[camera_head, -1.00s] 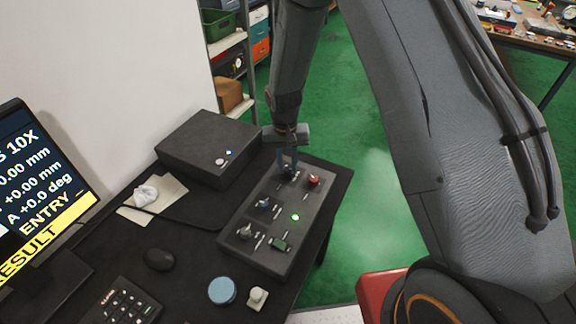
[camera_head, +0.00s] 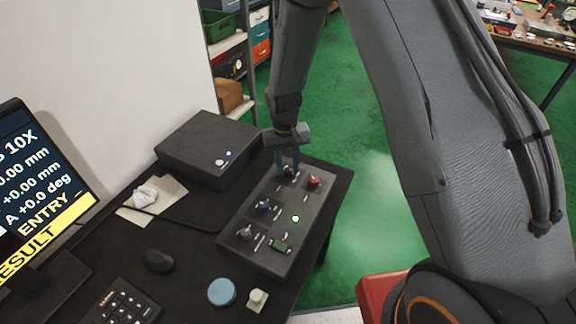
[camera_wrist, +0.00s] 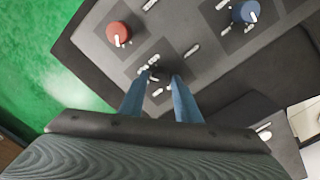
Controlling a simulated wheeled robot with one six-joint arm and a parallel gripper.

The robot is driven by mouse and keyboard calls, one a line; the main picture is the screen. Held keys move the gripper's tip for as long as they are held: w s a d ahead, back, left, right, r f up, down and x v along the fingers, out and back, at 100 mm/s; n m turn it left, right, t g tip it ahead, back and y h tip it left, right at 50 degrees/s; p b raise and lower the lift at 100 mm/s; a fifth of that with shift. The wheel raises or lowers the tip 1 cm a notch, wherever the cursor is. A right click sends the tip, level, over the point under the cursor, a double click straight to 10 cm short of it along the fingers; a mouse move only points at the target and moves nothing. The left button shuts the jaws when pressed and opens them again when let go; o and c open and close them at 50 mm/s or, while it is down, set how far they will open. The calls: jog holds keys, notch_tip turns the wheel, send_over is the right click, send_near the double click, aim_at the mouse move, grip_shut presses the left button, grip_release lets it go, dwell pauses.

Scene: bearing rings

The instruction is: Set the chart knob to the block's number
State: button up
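A dark control panel (camera_head: 262,246) carries a red knob (camera_head: 314,181), blue knob (camera_head: 263,205), grey knob (camera_head: 245,232), green switch (camera_head: 280,245) and a black knob (camera_head: 290,173) at its far end. The labels are too small to read, so I cannot tell which is the chart knob. My gripper (camera_head: 288,168) points down at the black knob. In the wrist view its blue fingers (camera_wrist: 160,82) stand on either side of the black knob (camera_wrist: 160,72); whether they press on it is unclear. White marks ring that knob. No block with a readable number shows.
A screen (camera_head: 40,185) at left reads "10X", mm values, "ENTRY" and "RESULT". A dark box (camera_head: 205,145) stands behind the panel. A cloth (camera_head: 145,194) rests on paper.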

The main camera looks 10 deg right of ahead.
aim_at(287, 170)
jog(key=shift+o, duration=0.8)
jog(key=shift+r, duration=0.15)
jog(key=shift+a+r+b, duration=0.15)
jog(key=shift+r+b, duration=0.95)
jog(key=shift+r, duration=2.7)
